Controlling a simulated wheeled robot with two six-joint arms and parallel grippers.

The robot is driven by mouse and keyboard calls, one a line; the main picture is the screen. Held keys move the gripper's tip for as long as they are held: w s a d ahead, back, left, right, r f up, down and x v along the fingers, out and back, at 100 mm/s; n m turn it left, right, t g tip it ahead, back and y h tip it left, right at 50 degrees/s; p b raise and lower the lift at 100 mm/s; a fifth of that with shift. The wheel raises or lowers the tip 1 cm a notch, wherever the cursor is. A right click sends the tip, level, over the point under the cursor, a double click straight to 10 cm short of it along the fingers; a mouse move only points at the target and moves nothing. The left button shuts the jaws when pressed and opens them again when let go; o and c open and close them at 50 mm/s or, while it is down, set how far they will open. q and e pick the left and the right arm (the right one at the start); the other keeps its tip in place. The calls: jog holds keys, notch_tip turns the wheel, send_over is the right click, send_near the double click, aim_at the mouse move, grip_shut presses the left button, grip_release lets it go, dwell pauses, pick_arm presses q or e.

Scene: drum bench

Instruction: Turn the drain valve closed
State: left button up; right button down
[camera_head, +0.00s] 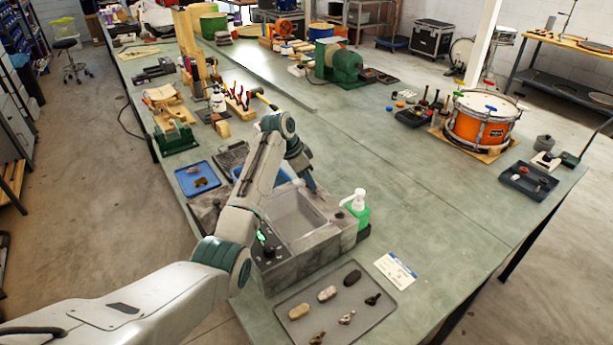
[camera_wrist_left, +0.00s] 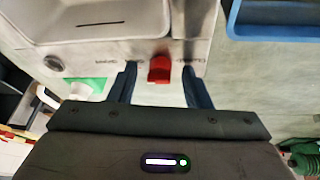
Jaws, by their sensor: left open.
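The drain valve's red handle (camera_wrist_left: 160,70) shows in the left wrist view, on the front of the pale sink unit below its basin (camera_wrist_left: 95,22). Small printed words flank the handle, too blurred to read. My left gripper (camera_wrist_left: 159,68) is open, with one dark finger on each side of the handle and visible gaps on both sides. In the head view, my left gripper (camera_head: 308,180) is at the far edge of the grey sink unit (camera_head: 327,249), and the handle is hidden there. My right gripper is in neither view.
A green soap bottle (camera_head: 359,212) with a white pump stands beside the sink. A blue tray (camera_head: 198,178) lies left of it. A grey tray of stones and small tools (camera_head: 300,335) lies in front. The bench right of the sink is mostly clear.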

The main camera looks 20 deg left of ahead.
pick_arm(q)
jog(key=c, duration=0.9)
jog(key=shift+c, duration=0.2)
